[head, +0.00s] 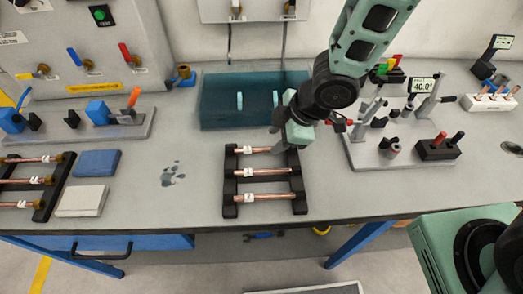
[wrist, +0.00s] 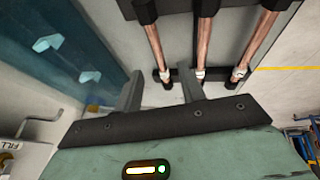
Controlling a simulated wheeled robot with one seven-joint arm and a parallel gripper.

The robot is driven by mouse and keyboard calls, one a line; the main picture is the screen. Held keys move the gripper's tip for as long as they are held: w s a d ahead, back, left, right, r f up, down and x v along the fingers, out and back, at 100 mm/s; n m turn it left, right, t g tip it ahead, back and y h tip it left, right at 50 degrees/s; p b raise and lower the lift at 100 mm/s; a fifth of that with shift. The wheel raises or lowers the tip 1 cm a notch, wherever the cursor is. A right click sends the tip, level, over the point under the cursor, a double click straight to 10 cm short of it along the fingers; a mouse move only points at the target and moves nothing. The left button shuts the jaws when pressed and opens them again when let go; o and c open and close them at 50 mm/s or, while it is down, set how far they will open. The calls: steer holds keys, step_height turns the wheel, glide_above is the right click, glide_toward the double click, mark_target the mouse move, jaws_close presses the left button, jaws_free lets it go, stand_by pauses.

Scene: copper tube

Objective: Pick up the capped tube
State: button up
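Three copper tubes lie across a black rack in the middle of the bench: a rear tube (head: 262,150), a middle tube (head: 265,171) and a front tube (head: 265,197). Each has a white band near its left end. I cannot tell which tube is capped. My gripper (wrist: 162,82) is above the rack's rear right part in the head view, where its fingertips are hard to make out. In the wrist view its fingers are apart and empty. The banded end of the rear tube (wrist: 155,45) shows beyond the gap between them, not visibly touched.
A teal translucent tray (head: 222,103) stands behind the rack. A second black rack with tubes (head: 45,198) and blue and white pads (head: 97,163) are at left. A fixture plate with levers (head: 385,150) is at right.

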mark_target(266, 149)
steer(key=shift+p+x, duration=0.3)
steer(key=shift+x, duration=2.25)
steer(key=shift+w, duration=0.1)
jaws_close()
